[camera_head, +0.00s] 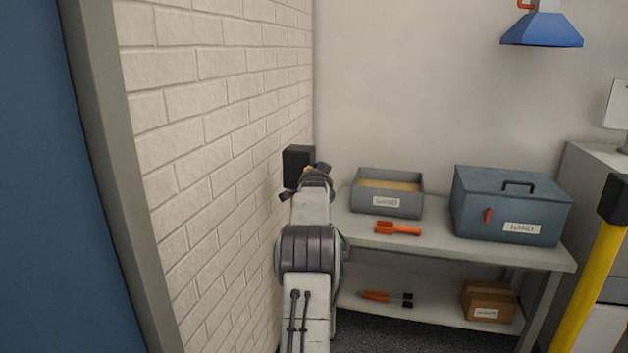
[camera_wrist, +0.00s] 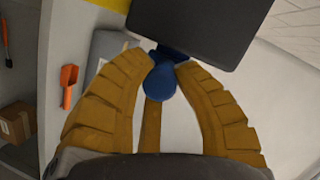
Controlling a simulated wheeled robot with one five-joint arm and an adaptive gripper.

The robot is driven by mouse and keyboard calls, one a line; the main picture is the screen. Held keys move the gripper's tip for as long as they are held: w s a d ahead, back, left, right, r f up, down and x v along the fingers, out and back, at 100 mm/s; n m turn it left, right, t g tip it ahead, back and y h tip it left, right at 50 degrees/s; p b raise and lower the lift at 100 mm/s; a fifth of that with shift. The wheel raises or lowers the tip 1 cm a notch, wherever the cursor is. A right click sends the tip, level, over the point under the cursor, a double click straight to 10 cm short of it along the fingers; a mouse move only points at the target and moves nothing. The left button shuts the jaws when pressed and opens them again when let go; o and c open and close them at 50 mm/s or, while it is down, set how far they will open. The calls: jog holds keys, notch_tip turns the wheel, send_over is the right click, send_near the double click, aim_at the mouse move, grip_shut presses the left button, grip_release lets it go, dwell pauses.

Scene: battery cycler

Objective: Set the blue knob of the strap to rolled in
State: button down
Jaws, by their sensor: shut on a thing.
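The blue knob (camera_wrist: 161,84) shows in the wrist view between the tips of my gripper (camera_wrist: 163,62). The gripper's two ochre ribbed fingers are closed on it from both sides. The knob sits at the lower edge of a dark box (camera_wrist: 200,22), which also shows in the head view on the brick wall (camera_head: 298,165). An ochre strip (camera_wrist: 152,125), possibly the strap, hangs down below the knob between the fingers. In the head view, my arm hides the knob, and the gripper is mostly hidden near the box.
A workbench (camera_head: 545,256) stands right of my arm. It holds a grey sand bin (camera_head: 387,204), an orange scoop (camera_head: 398,228) and a blue lidded box (camera_head: 508,207). A cardboard box (camera_head: 489,301) sits on the lower shelf. The brick wall (camera_head: 200,130) is close on the left; a yellow post (camera_head: 590,285) stands right.

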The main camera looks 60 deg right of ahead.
jog(key=shift+w+a, duration=0.15)
jog(key=shift+w, duration=0.15)
jog(key=c, duration=1)
grip_release()
jog(key=shift+w, duration=0.15)
jog(key=shift+o, duration=0.2)
jog(key=shift+s+a+r, duration=0.15)
jog(key=shift+s+a, duration=0.25)
jog(key=shift+a, duration=0.05)
jog(key=v, duration=1)
jog(key=shift+s+a, duration=0.15)
jog(key=shift+a, duration=0.2)
